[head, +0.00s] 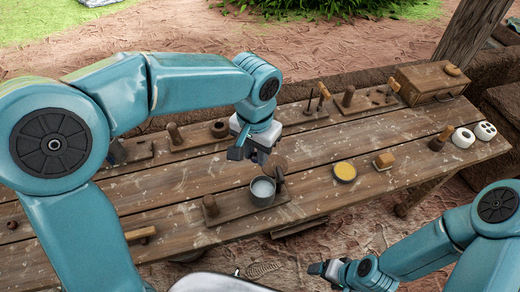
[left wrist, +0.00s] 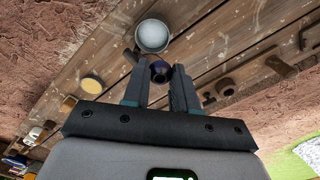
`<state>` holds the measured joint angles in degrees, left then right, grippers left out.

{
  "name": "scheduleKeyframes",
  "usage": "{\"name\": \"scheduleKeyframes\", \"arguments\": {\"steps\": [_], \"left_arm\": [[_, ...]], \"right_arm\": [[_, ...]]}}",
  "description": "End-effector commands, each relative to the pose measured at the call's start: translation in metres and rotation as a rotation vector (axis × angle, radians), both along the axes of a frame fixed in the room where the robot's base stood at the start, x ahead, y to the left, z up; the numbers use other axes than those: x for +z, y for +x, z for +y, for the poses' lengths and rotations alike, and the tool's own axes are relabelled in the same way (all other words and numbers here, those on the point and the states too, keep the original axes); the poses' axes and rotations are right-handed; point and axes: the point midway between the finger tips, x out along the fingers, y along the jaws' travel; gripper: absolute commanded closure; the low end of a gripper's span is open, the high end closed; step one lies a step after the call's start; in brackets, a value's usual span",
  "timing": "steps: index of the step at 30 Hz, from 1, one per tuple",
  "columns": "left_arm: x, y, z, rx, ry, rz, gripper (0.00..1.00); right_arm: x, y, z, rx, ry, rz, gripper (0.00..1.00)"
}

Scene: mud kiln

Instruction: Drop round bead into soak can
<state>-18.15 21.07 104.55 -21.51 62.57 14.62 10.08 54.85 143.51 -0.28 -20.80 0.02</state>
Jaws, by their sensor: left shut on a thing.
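The soak can (head: 262,192) is a grey metal cup with pale liquid in it, standing on a wooden board on the table. It also shows in the left wrist view (left wrist: 152,35), just beyond my fingertips. My left gripper (head: 250,154) points down, above the table and just behind the can in the head view. It is shut on a dark round bead (left wrist: 160,71), which sits between the fingertips and apart from the can. I cannot make out the bead clearly in the head view. My right gripper (head: 326,270) is low in front of the table; its jaw opening is unclear.
A yellow-filled dish (head: 345,172) and a small tan block (head: 384,160) lie right of the can. Boards with pegs line the back edge.

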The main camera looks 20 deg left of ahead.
Motion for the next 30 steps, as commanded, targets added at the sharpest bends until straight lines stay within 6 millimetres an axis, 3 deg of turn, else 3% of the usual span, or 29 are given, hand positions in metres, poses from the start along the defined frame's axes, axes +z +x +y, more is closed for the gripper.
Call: {"name": "scheduleKeyframes", "arguments": {"steps": [5,16,26,27,29,30], "left_arm": [[-0.011,0.000,0.001,0.000,0.000,0.001,1.00],[-0.056,0.001,-0.002,-0.002,0.000,0.001,1.00],[-0.059,0.002,-0.004,-0.002,0.000,0.000,1.00],[-0.059,0.002,-0.004,-0.002,0.000,0.000,0.66],[-0.059,0.002,-0.003,-0.002,0.000,0.000,0.47],[-0.059,0.002,-0.003,-0.002,0.000,0.000,0.43]], "right_arm": [[-0.009,0.000,0.000,0.000,0.000,0.000,0.21],[-0.047,0.000,0.000,0.000,0.000,0.000,0.21],[-0.048,0.000,0.000,0.000,0.000,0.000,0.21],[-0.048,0.000,0.000,0.000,0.000,0.000,0.21],[-0.048,0.000,0.000,0.000,0.000,0.000,0.21],[-0.048,0.000,0.000,0.000,0.000,0.000,0.21]]}}
